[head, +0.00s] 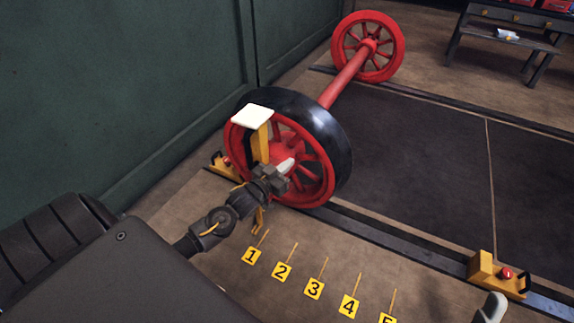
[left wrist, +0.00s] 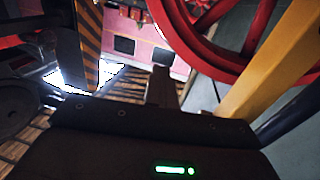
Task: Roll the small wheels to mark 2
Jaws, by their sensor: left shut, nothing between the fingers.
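The wheelset is two red spoked wheels on a red axle (head: 345,80). The near wheel (head: 328,125) has a black tyre and stands on the near rail; the far wheel (head: 391,40) is at the back. My left gripper (head: 287,167) is shut and empty in front of the near wheel's spokes; contact is unclear. In the left wrist view the red rim (left wrist: 222,62) is close by. Number plate 2 (head: 282,271) lies on the floor, right of plate 1 (head: 250,256). A yellow pointer (head: 258,222) hangs near mark 1's line. A grey tip (head: 491,308), perhaps my right gripper, shows at the bottom right.
A yellow upright with a white top plate (head: 252,115) stands before the near wheel. A yellow stop (head: 222,166) sits left of the wheel, another with a red button (head: 485,272) far right. The rail (head: 400,247) between wheel and right stop is clear. A green wall bounds the left.

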